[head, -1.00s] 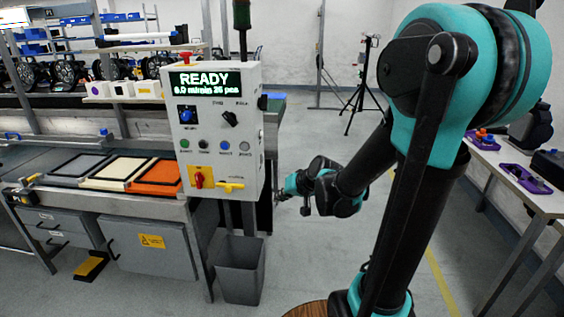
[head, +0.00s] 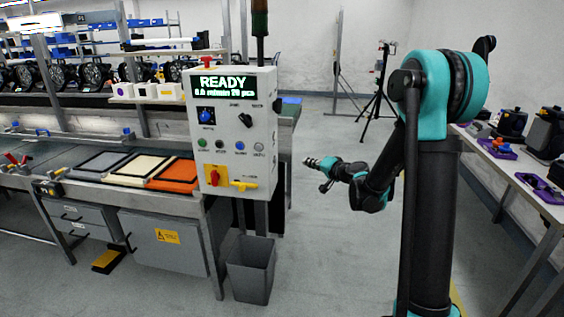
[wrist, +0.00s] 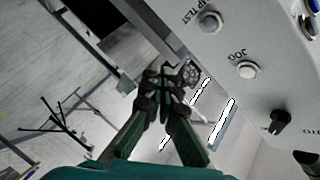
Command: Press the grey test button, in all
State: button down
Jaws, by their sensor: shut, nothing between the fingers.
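The grey control box (head: 232,165) stands on a post, with a lit READY display (head: 223,84). A small grey button (head: 258,147) is at the right end of its lower button row. In the wrist view, a round grey button (wrist: 210,22) sits beside a label ending in "TEST", and a whiter button (wrist: 248,70) sits beside "JOG". I cannot tell which of these is the row's grey one. My gripper (head: 308,161) is right of the box, apart from it. In the wrist view my gripper (wrist: 165,72) has its fingers together, holding nothing, with the panel to its right.
A tripod (head: 377,90) is behind. A table (head: 520,180) stands at the right.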

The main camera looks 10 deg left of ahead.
aim_at(275, 160)
jog(key=a, duration=0.9)
dwell(0.3)
jog(key=shift+w, duration=0.1)
dwell(1.3)
jog(key=shift+a, duration=0.4)
jog(key=shift+a, duration=0.4)
dwell(0.6)
jog(key=shift+d, duration=0.85)
